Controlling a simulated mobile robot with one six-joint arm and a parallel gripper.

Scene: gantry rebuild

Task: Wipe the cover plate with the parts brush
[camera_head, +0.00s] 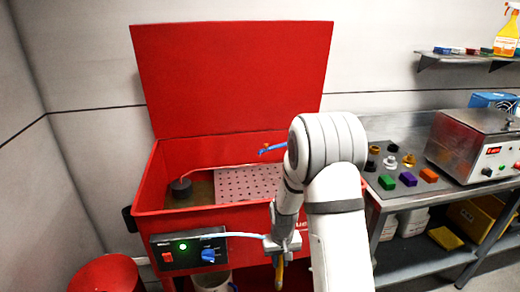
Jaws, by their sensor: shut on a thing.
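My gripper (282,246) is in front of the red parts washer's front wall, low and right of its control box. It is shut on a slim yellow-orange thing (279,274) that points down from the jaws. This looks like the parts brush; its bristles cannot be made out. I cannot pick out the cover plate; my arm hides part of the basin and its right side.
The red washer (146,180) has its lid raised. Inside are a perforated shelf (240,184) and a blue-tipped hose (272,148). A bench (388,195) at right holds small coloured parts and a metal tank (470,140). A red bin (106,272) stands lower left.

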